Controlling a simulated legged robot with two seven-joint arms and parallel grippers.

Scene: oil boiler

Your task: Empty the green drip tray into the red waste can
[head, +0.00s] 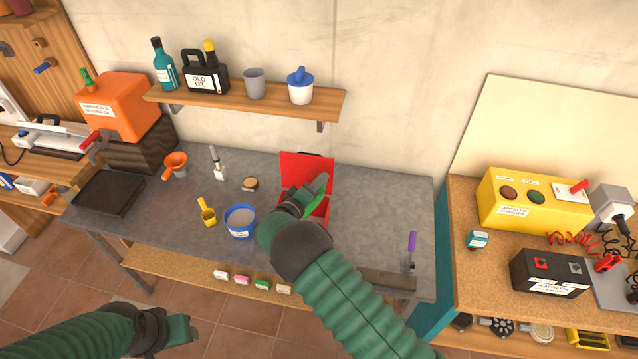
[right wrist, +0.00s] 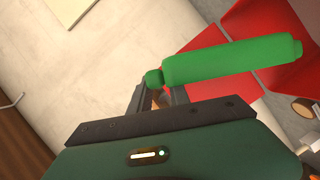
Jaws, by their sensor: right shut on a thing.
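The red waste can (head: 304,168) stands on the grey bench with its lid raised at the back. My right gripper (head: 314,192) is over the can and partly hides its opening. It is shut on the green drip tray (head: 316,203), gripping it at one end. The right wrist view shows the tray (right wrist: 230,60) stretching out from the fingers (right wrist: 160,92) across the red can (right wrist: 265,25). The tray's inside and any contents are hidden. My left gripper (head: 186,332) is low at the left, in front of the bench; its fingers are unclear.
A blue tub (head: 240,221) and yellow scoop (head: 207,212) stand left of my right arm. An orange funnel (head: 175,165) and a brush (head: 218,165) are further left. A shelf (head: 225,108) with bottles hangs above. The bench right of the can is mostly clear.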

